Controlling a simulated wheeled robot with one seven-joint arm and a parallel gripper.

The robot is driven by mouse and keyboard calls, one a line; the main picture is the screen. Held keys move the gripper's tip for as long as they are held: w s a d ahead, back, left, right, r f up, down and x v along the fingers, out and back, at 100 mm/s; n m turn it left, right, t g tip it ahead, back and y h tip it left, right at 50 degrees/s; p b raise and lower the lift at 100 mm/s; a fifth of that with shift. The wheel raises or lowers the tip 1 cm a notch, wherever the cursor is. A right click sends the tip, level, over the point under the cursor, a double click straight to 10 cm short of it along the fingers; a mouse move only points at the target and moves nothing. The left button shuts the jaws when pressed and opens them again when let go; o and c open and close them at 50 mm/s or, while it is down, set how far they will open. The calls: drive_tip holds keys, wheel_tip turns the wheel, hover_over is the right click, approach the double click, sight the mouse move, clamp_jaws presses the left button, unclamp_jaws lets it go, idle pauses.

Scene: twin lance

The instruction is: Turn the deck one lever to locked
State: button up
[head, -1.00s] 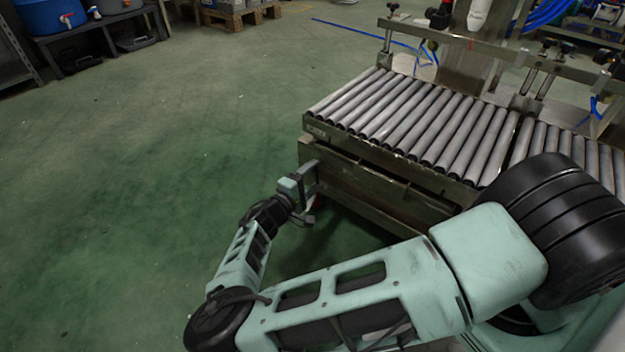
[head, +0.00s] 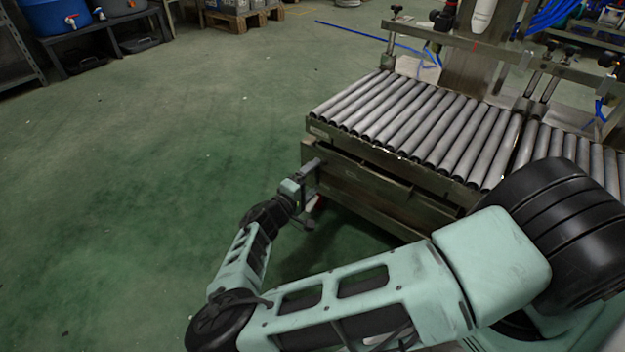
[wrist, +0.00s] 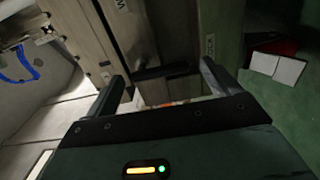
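My gripper (head: 313,190) is at the left end of the roller conveyor deck (head: 318,128), beside its metal side frame. In the wrist view, the two fingers of my gripper (wrist: 163,82) stand wide apart. A dark bar (wrist: 165,72), which looks like the lever's handle, lies across the gap between the fingertips. I cannot tell whether either finger touches it. A small label (wrist: 210,45) with letters like "LOCK" is on the panel near the right finger. Another label (wrist: 121,5), partly cut off, is at the top. The lever cannot be made out in the head view.
Metal posts with black knobs (head: 396,10) stand behind the rollers. The green floor (head: 150,180) left of the conveyor is clear. A dark low stand with a blue tub (head: 55,15) is at the far left. A red and white item (wrist: 285,67) shows at the wrist view's right.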

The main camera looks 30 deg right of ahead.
drive_tip(key=shift+s+a+r, duration=0.1)
drive_tip(key=shift+a, duration=0.2)
drive_tip(key=p+v, duration=0.5)
drive_tip(key=v, duration=1.1)
drive_tip(key=shift+s+a, duration=0.15)
drive_tip(key=shift+a, duration=0.15)
